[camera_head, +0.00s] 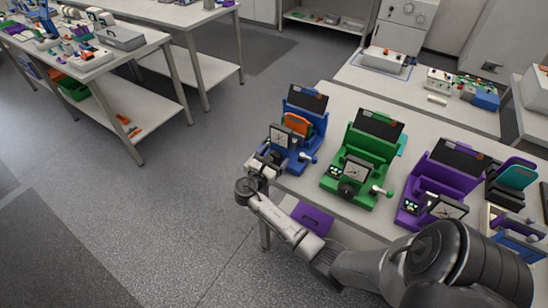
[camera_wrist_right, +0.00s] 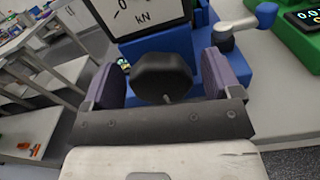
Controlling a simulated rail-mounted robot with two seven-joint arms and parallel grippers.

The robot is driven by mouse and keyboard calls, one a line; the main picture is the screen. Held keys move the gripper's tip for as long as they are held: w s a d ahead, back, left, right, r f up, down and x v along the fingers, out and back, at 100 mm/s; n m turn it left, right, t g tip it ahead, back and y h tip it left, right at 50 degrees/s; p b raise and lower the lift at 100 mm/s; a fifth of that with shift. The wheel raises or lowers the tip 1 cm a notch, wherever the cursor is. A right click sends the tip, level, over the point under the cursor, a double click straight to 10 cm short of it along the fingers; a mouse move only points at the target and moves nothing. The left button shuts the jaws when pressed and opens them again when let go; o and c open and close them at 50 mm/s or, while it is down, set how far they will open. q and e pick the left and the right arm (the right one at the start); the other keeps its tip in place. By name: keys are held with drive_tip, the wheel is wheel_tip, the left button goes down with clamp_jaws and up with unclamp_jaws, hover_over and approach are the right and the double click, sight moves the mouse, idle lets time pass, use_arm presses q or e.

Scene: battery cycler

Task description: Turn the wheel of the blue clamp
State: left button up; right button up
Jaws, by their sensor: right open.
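The blue clamp (camera_head: 306,128) stands on the table at the left end of a row of similar clamps, with a dial gauge (camera_head: 280,136) on its front. Its black wheel (camera_wrist_right: 162,72) shows in the right wrist view, below the gauge (camera_wrist_right: 133,14) marked kN. My right gripper (camera_head: 264,164) is in front of the blue clamp. In the wrist view, the gripper (camera_wrist_right: 165,85) is open, with one grey-purple finger pad on each side of the wheel. Gaps show between the pads and the wheel. In the head view the wheel is hidden by the gripper. My left gripper is not in view.
The clamp's lever with a blue knob (camera_wrist_right: 266,14) sticks out at the right. A green clamp (camera_head: 363,150) and a purple clamp (camera_head: 440,180) stand further right. A purple box (camera_head: 312,218) is near the table's front edge. Open floor lies to the left.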

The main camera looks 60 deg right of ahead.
drive_tip(key=shift+c, duration=0.4)
drive_tip(key=c, duration=0.9)
drive_tip(key=shift+o, duration=0.2)
drive_tip(key=shift+s+m, duration=0.1)
drive_tip(key=shift+m, duration=1.9)
drive_tip(key=o, duration=0.9)
drive_tip(key=shift+o, duration=0.2)
drive_tip(key=a, duration=1.3)
drive_tip(key=shift+w+a+p, duration=0.3)
drive_tip(key=shift+a+p, duration=0.05)
drive_tip(key=shift+a, duration=0.05)
